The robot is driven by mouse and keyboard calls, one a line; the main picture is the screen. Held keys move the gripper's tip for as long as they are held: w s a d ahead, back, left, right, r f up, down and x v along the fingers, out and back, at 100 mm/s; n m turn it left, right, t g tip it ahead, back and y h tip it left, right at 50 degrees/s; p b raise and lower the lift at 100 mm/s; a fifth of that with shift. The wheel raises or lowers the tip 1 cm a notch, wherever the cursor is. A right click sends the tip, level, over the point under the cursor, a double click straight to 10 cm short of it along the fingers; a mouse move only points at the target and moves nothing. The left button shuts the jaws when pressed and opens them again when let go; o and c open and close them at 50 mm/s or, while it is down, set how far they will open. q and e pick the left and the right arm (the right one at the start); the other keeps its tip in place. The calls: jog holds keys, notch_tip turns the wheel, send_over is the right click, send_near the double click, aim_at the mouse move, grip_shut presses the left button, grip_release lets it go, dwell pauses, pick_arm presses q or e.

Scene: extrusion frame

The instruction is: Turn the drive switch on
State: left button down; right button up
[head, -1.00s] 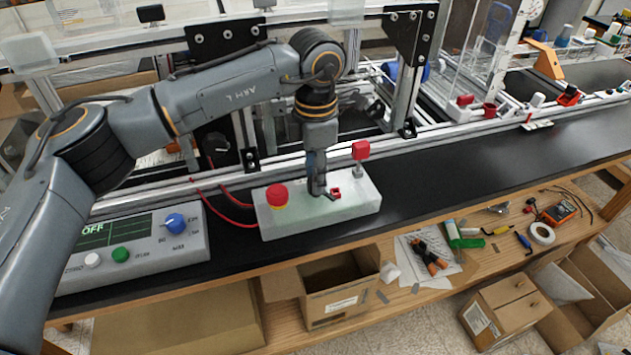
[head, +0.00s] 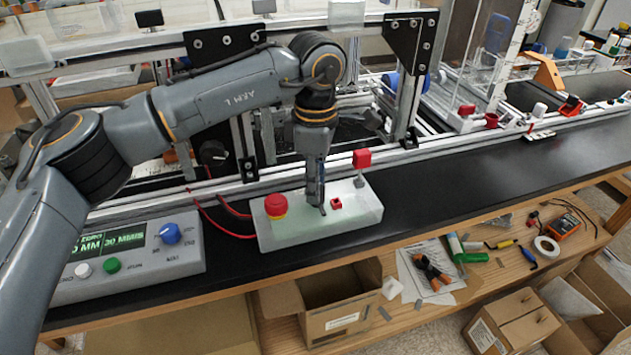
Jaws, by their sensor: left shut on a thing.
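A white control box (head: 360,214) sits on the black bench top. It carries a red mushroom button (head: 276,206) on a yellow ring, a small red square part (head: 336,203) and a red block on a post (head: 361,159). My left gripper (head: 321,208) points down onto the box between the mushroom button and the small red part. It is shut on the drive switch, which its fingers mostly hide. The grey panel's display (head: 108,243) is lit with green text reading ZERO, MM and MM/S values. My right gripper is out of view.
The grey panel has a blue knob (head: 170,233), a green button (head: 112,265) and a white button. The aluminium frame stands close behind.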

pick_arm(q)
jog(key=c, duration=1)
grip_release()
jog(key=shift+d, duration=0.1)
jog(key=shift+r, duration=0.1)
notch_tip(320, 180, up, 12)
jog(key=shift+f, duration=0.1)
